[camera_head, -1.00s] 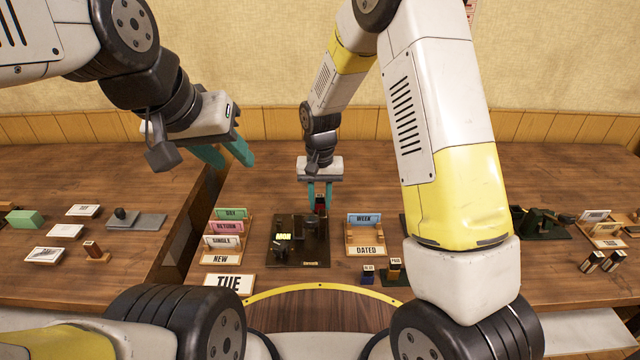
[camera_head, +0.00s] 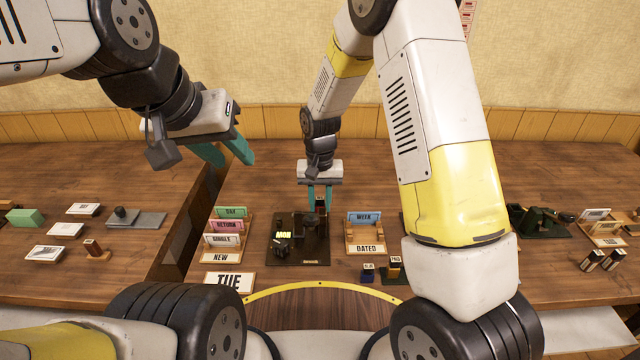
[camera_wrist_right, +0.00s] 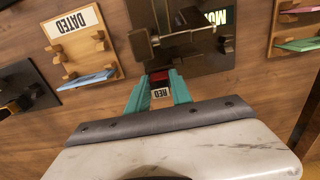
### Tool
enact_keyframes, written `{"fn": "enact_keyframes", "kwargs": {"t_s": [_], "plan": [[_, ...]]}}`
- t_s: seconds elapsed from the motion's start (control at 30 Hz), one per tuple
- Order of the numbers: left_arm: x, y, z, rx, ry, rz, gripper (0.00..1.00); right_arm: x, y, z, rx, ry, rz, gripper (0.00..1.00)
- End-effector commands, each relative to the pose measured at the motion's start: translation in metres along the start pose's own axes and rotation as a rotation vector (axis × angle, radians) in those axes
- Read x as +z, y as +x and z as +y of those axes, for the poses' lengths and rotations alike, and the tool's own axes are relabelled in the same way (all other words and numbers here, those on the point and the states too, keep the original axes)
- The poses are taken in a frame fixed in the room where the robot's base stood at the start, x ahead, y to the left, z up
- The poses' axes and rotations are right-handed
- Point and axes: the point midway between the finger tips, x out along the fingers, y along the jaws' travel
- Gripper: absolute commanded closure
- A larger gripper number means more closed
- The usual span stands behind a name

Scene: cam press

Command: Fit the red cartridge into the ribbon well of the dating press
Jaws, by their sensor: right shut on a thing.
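The dating press (camera_head: 313,256) is a dark plate with a black mechanism and a lit "MON" sign; it also shows at the top of the right wrist view (camera_wrist_right: 205,62). My right gripper (camera_head: 320,203) is over the press's far right part. In the right wrist view its teal fingers (camera_wrist_right: 159,90) are shut on the red cartridge (camera_wrist_right: 160,75), which has a white label reading "RED". The cartridge is at the press plate's edge in that view; I cannot tell whether it touches. The ribbon well cannot be made out. My left gripper (camera_head: 232,158) is open and empty, up at the left.
A rack of cards (camera_head: 226,240) stands left of the press, and a "WEEK"/"DATED" rack (camera_head: 364,234) stands right of it. Small stamps (camera_head: 392,268) are at the front right. A "TUE" card (camera_head: 229,282) lies at the front left.

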Motion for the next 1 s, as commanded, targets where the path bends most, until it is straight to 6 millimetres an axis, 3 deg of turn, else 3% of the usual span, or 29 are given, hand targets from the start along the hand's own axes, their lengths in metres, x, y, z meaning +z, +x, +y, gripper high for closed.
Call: {"fn": "enact_keyframes", "kwargs": {"t_s": [0.33, 0.37, 0.47, 0.5, 0.77, 1.0], "plan": [[0.0, 0.0, 0.0, 0.0, 0.0, 0.0, 0.64, 0.0, 0.009, 0.0, 0.0, 0.0, 0.0, 1.0], [0.0, 0.0, 0.0, 0.0, 0.0, 0.0, 0.64, 0.0, 0.009, 0.0, 0.0, 0.0, 0.0, 0.7], [0.0, 0.0, 0.0, 0.0, 0.0, 0.0, 0.64, 0.0, 0.009, 0.0, 0.0, 0.0, 0.0, 0.5], [0.0, 0.0, 0.0, 0.0, 0.0, 0.0, 0.64, 0.0, 0.009, 0.0, 0.0, 0.0, 0.0, 0.48], [0.0, 0.0, 0.0, 0.0, 0.0, 0.0, 0.64, -0.001, 0.005, 0.0, -0.001, 0.0, 0.002, 0.48], [0.0, 0.0, 0.0, 0.0, 0.0, 0.0, 0.64, -0.002, -0.032, 0.0, -0.002, 0.0, 0.005, 0.48]]}}
